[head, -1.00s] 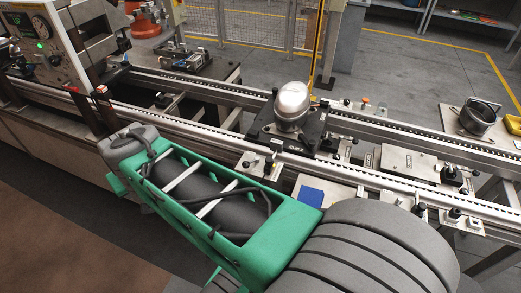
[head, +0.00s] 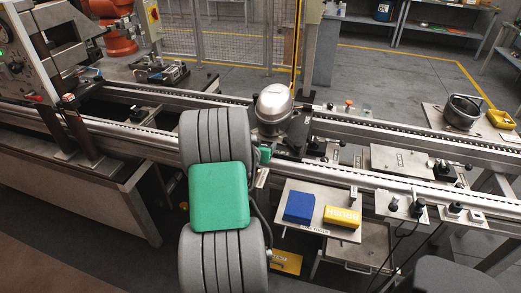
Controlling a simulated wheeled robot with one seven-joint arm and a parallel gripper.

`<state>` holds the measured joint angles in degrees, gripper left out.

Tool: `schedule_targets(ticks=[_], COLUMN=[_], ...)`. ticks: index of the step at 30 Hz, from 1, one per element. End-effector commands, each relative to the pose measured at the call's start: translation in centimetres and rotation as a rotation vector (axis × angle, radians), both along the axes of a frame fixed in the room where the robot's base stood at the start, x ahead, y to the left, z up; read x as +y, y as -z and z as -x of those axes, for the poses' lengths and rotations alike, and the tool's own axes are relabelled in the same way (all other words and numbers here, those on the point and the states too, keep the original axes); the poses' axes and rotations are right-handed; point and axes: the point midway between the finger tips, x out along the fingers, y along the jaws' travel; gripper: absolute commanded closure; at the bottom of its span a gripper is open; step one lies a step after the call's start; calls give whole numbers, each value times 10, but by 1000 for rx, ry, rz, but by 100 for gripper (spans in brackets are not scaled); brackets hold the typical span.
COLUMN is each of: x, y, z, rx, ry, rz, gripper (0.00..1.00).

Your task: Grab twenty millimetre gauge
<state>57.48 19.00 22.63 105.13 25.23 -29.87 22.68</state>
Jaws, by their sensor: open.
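I cannot make out with certainty which thing is the twenty millimetre gauge. Several small dark-knobbed pieces stand on plates along the right part of the rail, including a grey plate with a dark-knobbed piece (head: 418,208), but their labels are too small to read. My arm, with grey ribbed sleeves and a green cover, stretches forward over the near rail in the middle.
A small tool plate (head: 310,228) on the near side holds a blue block (head: 299,206) and a yellow block with lettering (head: 342,216). A dark ring-shaped part (head: 462,112) and a yellow device (head: 501,119) are at right. The conveyor rail (head: 400,184) runs across.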

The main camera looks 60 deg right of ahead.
Motion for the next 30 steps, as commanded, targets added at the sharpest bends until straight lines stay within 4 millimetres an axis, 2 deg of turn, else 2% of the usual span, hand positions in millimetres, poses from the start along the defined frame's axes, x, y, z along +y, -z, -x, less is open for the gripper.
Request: schedule_targets(ticks=[3, 9, 30], x=[-8, -8, -8], y=[3, 3, 3], z=[-1, -1, -2], rx=[-1, -1, 0], ry=[0, -1, -1], rz=[0, 1, 0], gripper=[29, 31, 88])
